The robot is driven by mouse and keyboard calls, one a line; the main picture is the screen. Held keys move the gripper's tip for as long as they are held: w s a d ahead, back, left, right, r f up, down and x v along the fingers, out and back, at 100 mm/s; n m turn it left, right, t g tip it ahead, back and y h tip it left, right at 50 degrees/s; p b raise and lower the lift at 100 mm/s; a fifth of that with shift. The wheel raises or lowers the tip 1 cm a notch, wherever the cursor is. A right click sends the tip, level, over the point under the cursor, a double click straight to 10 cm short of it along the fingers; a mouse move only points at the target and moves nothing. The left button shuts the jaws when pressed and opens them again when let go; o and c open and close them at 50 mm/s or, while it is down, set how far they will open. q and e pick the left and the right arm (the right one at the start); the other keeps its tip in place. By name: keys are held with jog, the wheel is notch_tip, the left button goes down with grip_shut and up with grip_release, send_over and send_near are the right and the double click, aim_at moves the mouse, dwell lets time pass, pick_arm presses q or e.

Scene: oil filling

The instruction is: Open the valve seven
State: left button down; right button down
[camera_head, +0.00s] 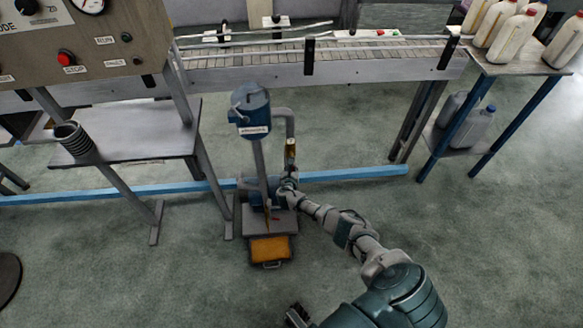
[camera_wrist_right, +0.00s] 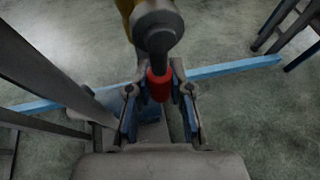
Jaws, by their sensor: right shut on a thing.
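The valve has a grey round hub (camera_wrist_right: 157,30) and a red handle (camera_wrist_right: 159,85) in the right wrist view. My right gripper (camera_wrist_right: 160,92) has its two fingers closed around the red handle. In the head view my right gripper (camera_head: 287,185) is at the pipe beside the blue pump unit (camera_head: 252,108), below a yellowish pipe part (camera_head: 291,150). The valve itself is mostly hidden there by the gripper. A dark part of mine, possibly my left gripper (camera_head: 298,316), shows at the bottom edge; its fingers are unclear.
An orange tray (camera_head: 270,249) sits at the foot of the pump. A control panel (camera_head: 85,45) and grey table (camera_head: 135,130) stand left. A conveyor (camera_head: 330,70) runs behind; a rack with bottles (camera_head: 500,65) is at right. A blue floor rail (camera_head: 350,174) crosses behind the pump.

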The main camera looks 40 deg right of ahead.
jog(key=shift+s+a+f, duration=0.25)
jog(key=shift+s+f, duration=0.05)
jog(key=shift+f, duration=0.35)
jog(key=c, duration=1.1)
grip_release()
jog(key=shift+o, duration=0.3)
jog(key=shift+w+d+r, duration=0.15)
jog(key=shift+w+r, duration=0.05)
jog(key=shift+r, duration=0.05)
jog(key=v, duration=1.2)
